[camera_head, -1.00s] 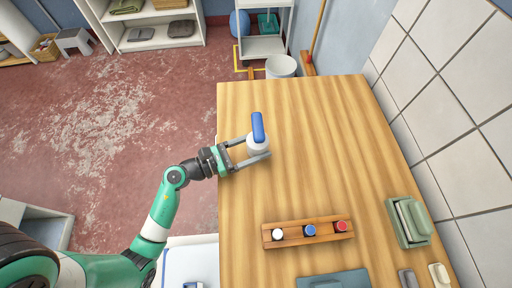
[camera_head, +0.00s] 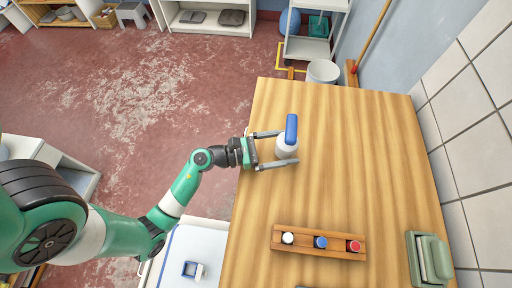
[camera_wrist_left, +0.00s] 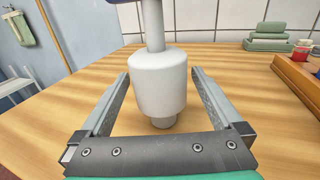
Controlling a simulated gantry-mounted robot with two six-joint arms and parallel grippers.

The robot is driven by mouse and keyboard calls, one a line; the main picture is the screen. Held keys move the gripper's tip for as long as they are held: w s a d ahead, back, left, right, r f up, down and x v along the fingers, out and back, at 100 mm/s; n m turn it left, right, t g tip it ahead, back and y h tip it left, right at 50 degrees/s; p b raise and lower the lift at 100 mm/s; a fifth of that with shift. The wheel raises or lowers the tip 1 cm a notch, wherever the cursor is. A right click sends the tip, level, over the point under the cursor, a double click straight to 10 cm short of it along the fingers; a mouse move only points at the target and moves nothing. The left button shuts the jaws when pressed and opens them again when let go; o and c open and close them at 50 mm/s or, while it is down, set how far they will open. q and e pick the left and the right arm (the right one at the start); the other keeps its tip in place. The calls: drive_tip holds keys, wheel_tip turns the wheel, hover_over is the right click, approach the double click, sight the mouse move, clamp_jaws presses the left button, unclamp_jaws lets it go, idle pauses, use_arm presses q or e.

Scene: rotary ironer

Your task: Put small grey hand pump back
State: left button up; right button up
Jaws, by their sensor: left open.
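The small hand pump (camera_head: 287,150) has a pale grey-white body and a blue handle (camera_head: 291,128). It is upright over the wooden tabletop, near the table's left side. Whether its base touches the wood is hard to tell. My left gripper (camera_head: 289,147) is open, with one finger on each side of the pump. In the left wrist view the pump body (camera_wrist_left: 158,85) is between the two fingers (camera_wrist_left: 160,85), with a visible gap on both sides. The top of the handle is cut off there. My right gripper is not in view.
A wooden rack (camera_head: 290,248) with white, blue and red-topped items stands toward the front. A green container (camera_head: 430,258) is at the right by the tiled wall. The table middle and back are clear. A white bucket (camera_head: 323,72) stands beyond the far edge.

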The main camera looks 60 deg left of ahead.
use_arm(q)
drive_tip(key=v, duration=1.2)
drive_tip(key=shift+b, duration=0.35)
